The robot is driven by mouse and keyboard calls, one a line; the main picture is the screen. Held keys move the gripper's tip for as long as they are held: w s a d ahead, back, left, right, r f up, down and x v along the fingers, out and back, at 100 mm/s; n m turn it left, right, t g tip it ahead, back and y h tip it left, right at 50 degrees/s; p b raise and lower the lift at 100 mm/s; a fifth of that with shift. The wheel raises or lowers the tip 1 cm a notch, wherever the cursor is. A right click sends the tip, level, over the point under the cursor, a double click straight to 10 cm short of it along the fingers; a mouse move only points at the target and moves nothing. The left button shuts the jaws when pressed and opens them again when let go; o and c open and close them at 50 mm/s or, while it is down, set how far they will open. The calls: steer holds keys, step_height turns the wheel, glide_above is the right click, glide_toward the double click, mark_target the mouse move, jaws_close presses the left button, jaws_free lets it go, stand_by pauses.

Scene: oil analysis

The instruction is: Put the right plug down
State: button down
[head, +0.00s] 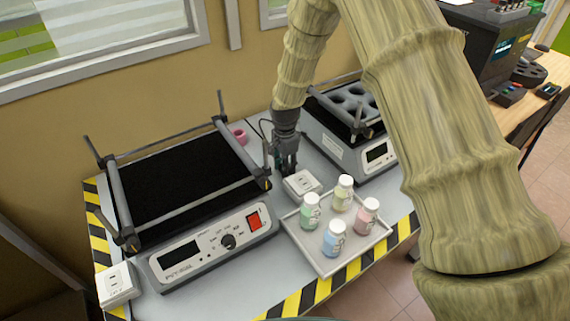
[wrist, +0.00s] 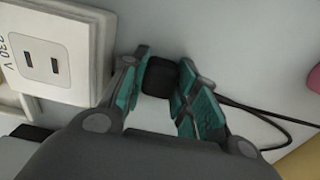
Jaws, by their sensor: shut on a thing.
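My gripper (head: 288,165) points down at the table between the two lab machines, just behind a white socket box (head: 302,185). In the wrist view my gripper (wrist: 163,78) is shut on a black plug (wrist: 160,76), held between the teal-padded fingers. A dark cord runs from the plug's side to the right. The socket box (wrist: 52,58) is at the left of the wrist view, with two empty slots facing up and a "V" marking. The plug is apart from the socket. I cannot tell whether the plug touches the table.
A black-topped shaker (head: 180,180) stands left and a block with round wells (head: 355,115) right. A tray (head: 335,262) with several capped bottles sits in front. Another socket box (head: 117,284) is at the front left. A pink ring (head: 240,136) lies behind.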

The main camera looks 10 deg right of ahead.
steer(key=c, duration=1.1)
jaws_free()
step_height(320, 180, up, 13)
steer(key=b, duration=0.1)
steer(key=shift+r, duration=0.15)
